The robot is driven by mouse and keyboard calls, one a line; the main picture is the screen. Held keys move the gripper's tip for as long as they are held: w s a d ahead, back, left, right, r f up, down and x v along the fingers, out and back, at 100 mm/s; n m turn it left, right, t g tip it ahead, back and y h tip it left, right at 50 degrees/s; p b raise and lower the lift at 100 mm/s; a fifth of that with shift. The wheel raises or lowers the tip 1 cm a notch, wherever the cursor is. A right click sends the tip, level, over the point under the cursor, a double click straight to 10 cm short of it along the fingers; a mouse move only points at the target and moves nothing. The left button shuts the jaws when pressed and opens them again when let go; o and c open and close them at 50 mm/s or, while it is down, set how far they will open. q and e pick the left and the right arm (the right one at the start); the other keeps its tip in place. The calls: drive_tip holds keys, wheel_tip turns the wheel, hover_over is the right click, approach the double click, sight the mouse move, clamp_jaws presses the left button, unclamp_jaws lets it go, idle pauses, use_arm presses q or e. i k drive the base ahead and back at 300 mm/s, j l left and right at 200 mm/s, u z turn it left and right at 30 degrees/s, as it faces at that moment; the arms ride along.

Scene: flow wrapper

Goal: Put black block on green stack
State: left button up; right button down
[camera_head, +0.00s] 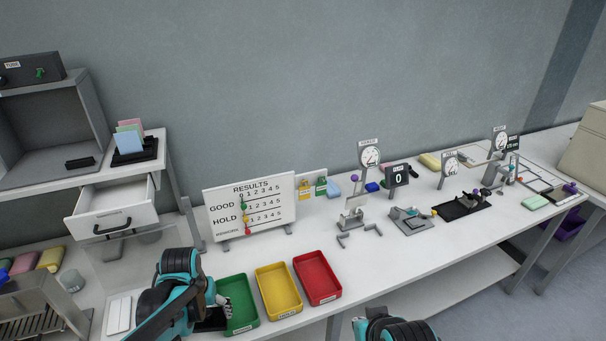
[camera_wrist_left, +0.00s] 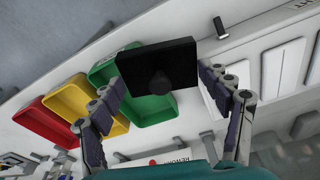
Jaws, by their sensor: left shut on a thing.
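A flat black block (camera_wrist_left: 183,62) with a round knob sits between the fingers of my left gripper (camera_wrist_left: 162,80) in the left wrist view. The gripper is shut on it. In the head view my left gripper (camera_head: 218,300) is at the front of the table, and the black block (camera_head: 209,322) shows partly below it, beside the left edge of the green tray (camera_head: 240,308). In the left wrist view the block covers part of the green tray (camera_wrist_left: 150,110). No separate green stack can be made out.
A yellow tray (camera_head: 279,291) and a red tray (camera_head: 317,278) stand right of the green one. A results board (camera_head: 250,206) stands behind them. A white pad (camera_head: 119,314) lies left of my arm. Gauges and fixtures fill the table farther right.

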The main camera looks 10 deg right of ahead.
sight(536, 201)
drive_tip(key=i+l+z, duration=0.1)
drive_tip(key=l, duration=0.6)
drive_tip(key=i+l, duration=0.2)
drive_tip(key=l, duration=0.5)
drive_tip(key=i+l+z, duration=0.15)
drive_tip(key=l, duration=0.55)
drive_tip(key=i+l+z, duration=0.1)
drive_tip(key=i+l, duration=0.15)
drive_tip(key=l, duration=0.45)
drive_tip(key=i+l, duration=0.25)
drive_tip(key=l, duration=0.4)
drive_tip(key=i+l+z, duration=0.15)
drive_tip(key=l, duration=0.55)
drive_tip(key=i+l+z, duration=0.1)
drive_tip(key=i+l, duration=0.25)
drive_tip(key=l, duration=0.3)
drive_tip(key=i+l, duration=0.25)
drive_tip(key=l, duration=0.35)
drive_tip(key=z, duration=0.05)
